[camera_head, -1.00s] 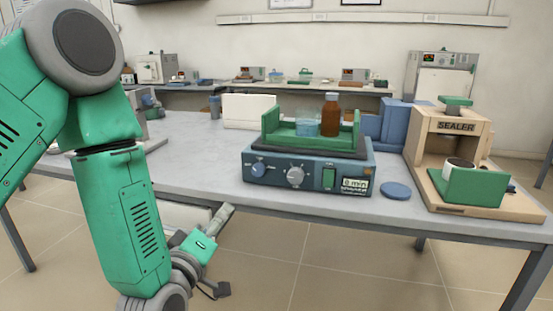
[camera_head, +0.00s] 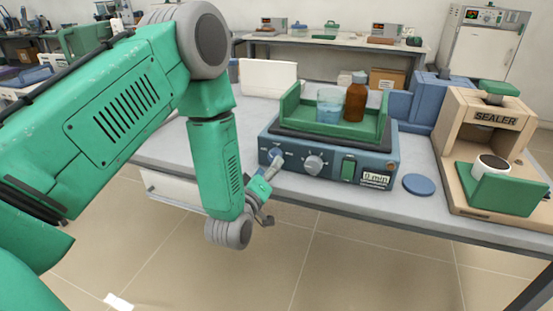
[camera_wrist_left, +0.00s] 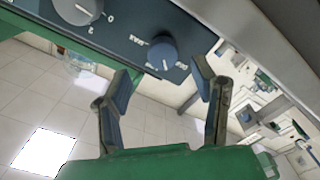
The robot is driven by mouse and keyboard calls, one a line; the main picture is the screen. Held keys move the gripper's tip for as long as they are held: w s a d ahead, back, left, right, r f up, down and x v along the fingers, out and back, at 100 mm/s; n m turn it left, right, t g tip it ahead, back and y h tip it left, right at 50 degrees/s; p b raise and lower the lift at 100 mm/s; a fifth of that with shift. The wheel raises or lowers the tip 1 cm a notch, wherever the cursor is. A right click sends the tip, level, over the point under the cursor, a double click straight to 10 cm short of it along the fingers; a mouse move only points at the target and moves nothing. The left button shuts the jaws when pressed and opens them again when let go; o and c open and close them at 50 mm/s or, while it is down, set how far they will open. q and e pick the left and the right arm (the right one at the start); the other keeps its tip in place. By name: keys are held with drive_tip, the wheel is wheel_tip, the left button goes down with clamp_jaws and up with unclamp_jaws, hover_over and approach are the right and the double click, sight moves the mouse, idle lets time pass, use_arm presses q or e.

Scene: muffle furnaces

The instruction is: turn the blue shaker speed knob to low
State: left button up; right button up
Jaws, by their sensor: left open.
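The shaker (camera_head: 330,175) is a blue-grey box on the bench with a green tray on top. Its blue speed knob (camera_wrist_left: 162,53) is on the front panel, near the left end in the head view, where my gripper partly covers it. A larger grey knob (camera_head: 315,164) is to its right; it also shows in the left wrist view (camera_wrist_left: 78,10). My left gripper (camera_wrist_left: 163,76) is open, its two fingers spread and pointing at the blue knob. In the head view the left gripper (camera_head: 272,172) is close in front of that knob. I cannot tell whether it touches. My right gripper is not in view.
A beaker (camera_head: 329,104) and a brown bottle (camera_head: 355,98) stand in the green tray (camera_head: 345,131). A blue disc (camera_head: 419,184) lies right of the shaker, beside the wooden sealer (camera_head: 485,150). A white panel (camera_head: 267,77) stands behind on the left.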

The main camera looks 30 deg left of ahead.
sight(272, 158)
use_arm(q)
drive_tip(key=w+a, duration=0.1)
drive_tip(key=w, duration=0.1)
drive_tip(key=w+a, duration=0.1)
drive_tip(key=w, duration=0.1)
drive_tip(key=shift+a+f, duration=0.15)
drive_tip(key=shift+f, duration=0.05)
drive_tip(key=shift+w, duration=0.25)
drive_tip(key=shift+w+r, duration=0.1)
drive_tip(key=shift+d+r, duration=0.15)
drive_tip(key=shift+d, duration=0.45)
drive_tip(key=shift+w+a, duration=0.1)
drive_tip(key=shift+a, duration=0.1)
drive_tip(key=c, duration=1.2)
drive_tip(key=shift+o, duration=0.4)
drive_tip(key=shift+a, duration=0.25)
